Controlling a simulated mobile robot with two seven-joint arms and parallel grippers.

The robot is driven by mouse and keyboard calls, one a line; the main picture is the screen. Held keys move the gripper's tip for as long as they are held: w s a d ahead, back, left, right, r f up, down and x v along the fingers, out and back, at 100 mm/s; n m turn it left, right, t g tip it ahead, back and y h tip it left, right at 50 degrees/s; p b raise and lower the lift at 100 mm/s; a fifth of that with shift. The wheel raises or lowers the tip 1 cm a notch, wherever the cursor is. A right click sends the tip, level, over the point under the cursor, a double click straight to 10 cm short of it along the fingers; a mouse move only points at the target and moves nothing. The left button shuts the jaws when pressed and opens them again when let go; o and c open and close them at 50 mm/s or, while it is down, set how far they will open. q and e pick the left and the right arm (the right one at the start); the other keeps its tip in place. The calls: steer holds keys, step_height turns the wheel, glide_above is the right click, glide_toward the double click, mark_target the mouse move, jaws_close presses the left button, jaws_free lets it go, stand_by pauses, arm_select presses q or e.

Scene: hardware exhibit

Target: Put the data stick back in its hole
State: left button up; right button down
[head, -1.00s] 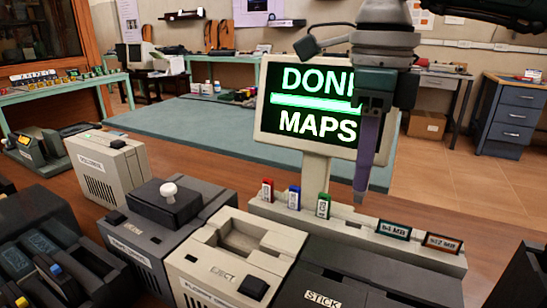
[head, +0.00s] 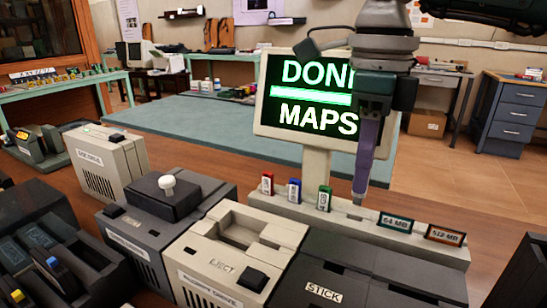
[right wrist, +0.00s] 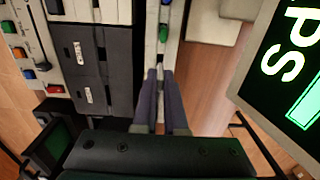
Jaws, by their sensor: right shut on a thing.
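My right gripper (head: 360,198) points straight down with its purple fingers over the pale rack (head: 292,208). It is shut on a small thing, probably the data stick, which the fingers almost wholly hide. The fingertips are at or just above the rack top, in the gap between the green stick (head: 324,199) and the 64 MB stick (head: 395,222). I cannot tell whether the held thing is inside a hole. In the right wrist view the two fingers (right wrist: 160,74) lie close together over the rack, below the green stick (right wrist: 164,33). My left gripper is not in view.
Red (head: 267,184) and blue (head: 294,190) sticks stand left in the rack, and a 512 MB stick (head: 445,235) at its right. A monitor (head: 267,128) reading "DONE MAPS" stands just behind the gripper. A stick reader (head: 322,292) and floppy drive (head: 205,258) fill the front.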

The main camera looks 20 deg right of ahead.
mark_target(360, 196)
steer(key=shift+f+b, duration=0.95)
steer(key=shift+f, duration=0.65)
steer(key=shift+w+d, duration=0.1)
steer(key=shift+d, duration=0.05)
steer(key=c, duration=0.9)
jaws_free()
steer(key=shift+r+p, duration=0.4)
steer(key=shift+r, duration=0.1)
step_height(360, 196, up, 7)
steer(key=p, duration=0.5)
steer(key=shift+r+p, duration=0.1)
steer(key=shift+p, duration=0.3)
